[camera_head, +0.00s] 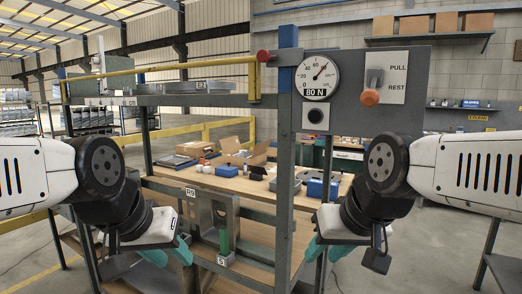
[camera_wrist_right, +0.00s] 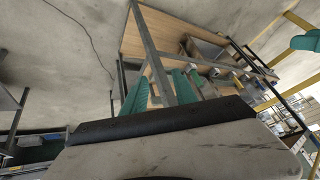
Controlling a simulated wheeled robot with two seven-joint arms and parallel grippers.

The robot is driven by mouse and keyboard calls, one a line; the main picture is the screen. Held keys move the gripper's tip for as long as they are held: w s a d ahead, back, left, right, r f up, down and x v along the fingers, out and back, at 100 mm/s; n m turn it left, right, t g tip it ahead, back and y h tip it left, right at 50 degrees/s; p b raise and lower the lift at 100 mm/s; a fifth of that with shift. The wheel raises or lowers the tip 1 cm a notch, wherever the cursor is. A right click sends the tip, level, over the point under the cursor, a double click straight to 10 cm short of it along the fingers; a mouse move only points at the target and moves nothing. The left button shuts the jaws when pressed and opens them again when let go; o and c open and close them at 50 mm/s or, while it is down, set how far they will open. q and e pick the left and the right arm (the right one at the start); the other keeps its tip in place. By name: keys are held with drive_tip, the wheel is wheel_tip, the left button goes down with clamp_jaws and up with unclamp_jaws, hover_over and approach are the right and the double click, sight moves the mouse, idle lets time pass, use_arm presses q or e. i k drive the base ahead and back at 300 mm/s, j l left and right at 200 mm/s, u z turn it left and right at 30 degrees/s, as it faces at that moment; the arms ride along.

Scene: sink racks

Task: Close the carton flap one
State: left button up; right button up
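An open brown carton (camera_head: 241,154) with raised flaps sits on the wooden workbench behind the rack frame. Which of its flaps is flap one, I cannot tell. My left gripper (camera_head: 168,254) hangs low in front of the rack, its teal fingers apart and empty. My right gripper (camera_head: 328,250) hangs low to the right of the grey post, its teal fingers apart. In the right wrist view its fingers (camera_wrist_right: 162,90) show spread, with a grey bar passing behind the gap. Both grippers are well short of the carton.
A grey post (camera_head: 286,170) stands between my grippers. A gauge panel (camera_head: 345,90) with an orange knob is at upper right. A yellow bar (camera_head: 160,72) crosses upper left. Blue bins (camera_head: 322,187) and small parts lie on the workbench (camera_head: 262,187). A metal bracket (camera_head: 212,213) hangs below it.

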sight(260, 148)
drive_tip(key=l+z, duration=0.4)
drive_tip(key=i+l+z, duration=0.15)
drive_tip(key=l, duration=0.25)
drive_tip(key=i+l+z, duration=0.2)
drive_tip(key=l, duration=0.2)
drive_tip(key=i+l+z, duration=0.15)
drive_tip(key=l, duration=0.2)
drive_tip(key=i+l+z, duration=0.35)
drive_tip(key=i, duration=0.3)
drive_tip(key=i+l, duration=0.1)
drive_tip(key=i, duration=0.3)
drive_tip(key=i+u, duration=0.1)
drive_tip(key=i, duration=0.25)
drive_tip(key=i+u, duration=0.4)
drive_tip(key=i, duration=0.95)
drive_tip(key=i+z, duration=0.15)
drive_tip(key=i, duration=0.95)
drive_tip(key=i+z, duration=0.15)
drive_tip(key=i, duration=0.9)
drive_tip(key=i+u, duration=0.1)
drive_tip(key=i, duration=0.45)
drive_tip(key=i+l+u, duration=0.1)
drive_tip(key=i, duration=0.45)
drive_tip(key=i+l+u, duration=0.1)
drive_tip(key=i, duration=0.45)
drive_tip(key=i+u, duration=0.8)
drive_tip(key=u, duration=0.2)
drive_tip(key=i+l+u, duration=0.2)
drive_tip(key=i+u, duration=0.15)
drive_tip(key=u, duration=0.15)
